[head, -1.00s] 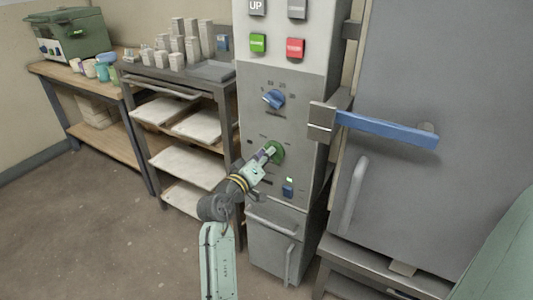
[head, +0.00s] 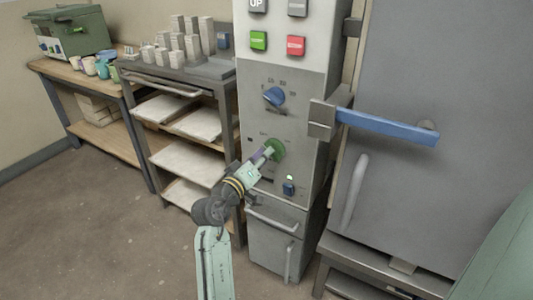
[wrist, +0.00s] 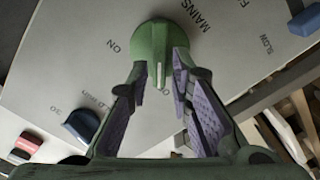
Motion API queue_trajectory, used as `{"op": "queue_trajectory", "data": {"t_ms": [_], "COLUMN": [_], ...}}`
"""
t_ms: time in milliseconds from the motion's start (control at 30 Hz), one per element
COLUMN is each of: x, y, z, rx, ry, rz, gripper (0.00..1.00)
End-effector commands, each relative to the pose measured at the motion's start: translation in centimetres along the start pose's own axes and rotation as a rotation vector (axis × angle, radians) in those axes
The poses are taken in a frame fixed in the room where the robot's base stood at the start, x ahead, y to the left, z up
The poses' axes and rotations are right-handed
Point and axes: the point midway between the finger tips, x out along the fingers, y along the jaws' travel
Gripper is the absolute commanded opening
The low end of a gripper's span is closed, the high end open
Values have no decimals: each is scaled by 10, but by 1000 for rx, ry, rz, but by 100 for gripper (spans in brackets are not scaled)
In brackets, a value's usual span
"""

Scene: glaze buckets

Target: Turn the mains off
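In the wrist view the knob (wrist: 153,42) sits beside the printed words MAINS and ON. A pale pointer line on its grip runs down between my fingers. My gripper (wrist: 160,72) has one finger on each side of the knob's grip; it also shows at the knob in the head view (head: 266,153). I cannot tell whether the finger pads press on it. The fingertips partly cover the knob's lower sides.
A blue dial (head: 274,96) and green (head: 259,40) and red (head: 296,45) buttons are above the knob. A blue rocker switch (head: 288,188) is below. A blue door handle (head: 390,127) juts out at right. A shelf rack (head: 180,86) stands at left.

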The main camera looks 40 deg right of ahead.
Motion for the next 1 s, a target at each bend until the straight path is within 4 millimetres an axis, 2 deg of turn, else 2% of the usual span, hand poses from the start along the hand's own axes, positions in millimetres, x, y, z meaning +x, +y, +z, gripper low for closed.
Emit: {"op": "queue_trajectory", "data": {"t_ms": [200,433,600,1000], "x": [-49,-87,-99,-100], "y": [-1,-1,0,0], "z": [0,0,1,1], "rx": [0,0,0,0], "ry": [3,2,-1,-1], "rz": [-3,-3,0,0], "gripper": [20,20,20,20]}}
